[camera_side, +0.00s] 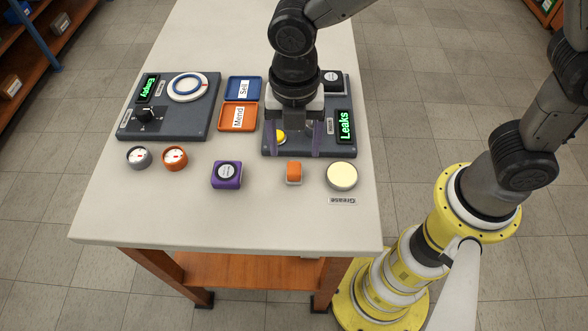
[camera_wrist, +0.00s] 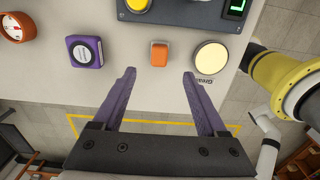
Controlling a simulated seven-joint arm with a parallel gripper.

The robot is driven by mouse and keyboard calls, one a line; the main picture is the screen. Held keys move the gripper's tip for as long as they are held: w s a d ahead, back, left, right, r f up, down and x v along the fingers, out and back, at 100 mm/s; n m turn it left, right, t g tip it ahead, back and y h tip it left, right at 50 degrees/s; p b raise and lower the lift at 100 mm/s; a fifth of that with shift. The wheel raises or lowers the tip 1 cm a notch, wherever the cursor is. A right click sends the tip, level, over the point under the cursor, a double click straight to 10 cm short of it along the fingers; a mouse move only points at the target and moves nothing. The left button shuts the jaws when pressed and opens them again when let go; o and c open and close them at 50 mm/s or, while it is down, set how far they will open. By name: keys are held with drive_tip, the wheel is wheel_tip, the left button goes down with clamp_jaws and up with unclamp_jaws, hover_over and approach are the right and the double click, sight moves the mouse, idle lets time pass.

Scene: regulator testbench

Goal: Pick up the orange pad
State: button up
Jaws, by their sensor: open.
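The orange pad (camera_side: 294,171) is a small block with an orange top and a paler lower part. It lies on the white table between the purple block and the cream disc. In the wrist view the orange pad (camera_wrist: 159,53) shows ahead of my fingertips, roughly midway between them. My gripper (camera_side: 295,150) is open and empty, with its purple fingers spread, over the front part of the board marked "Leaks". The wrist view shows both fingers of my gripper (camera_wrist: 159,74) apart with nothing between them.
A purple block (camera_side: 227,175) stands left of the pad, and a cream disc (camera_side: 342,175) marked "Grease" lies close on its right. The dark "Leaks" board (camera_side: 350,95) with a yellow button is behind it. Two round gauges (camera_side: 174,158) lie farther left. The table front (camera_side: 230,220) is clear.

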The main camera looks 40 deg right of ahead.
sight(294, 167)
drive_tip(key=f, duration=0.8)
drive_tip(key=shift+w+d, duration=0.1)
drive_tip(key=shift+w, duration=0.1)
drive_tip(key=shift+c, duration=0.3)
clamp_jaws()
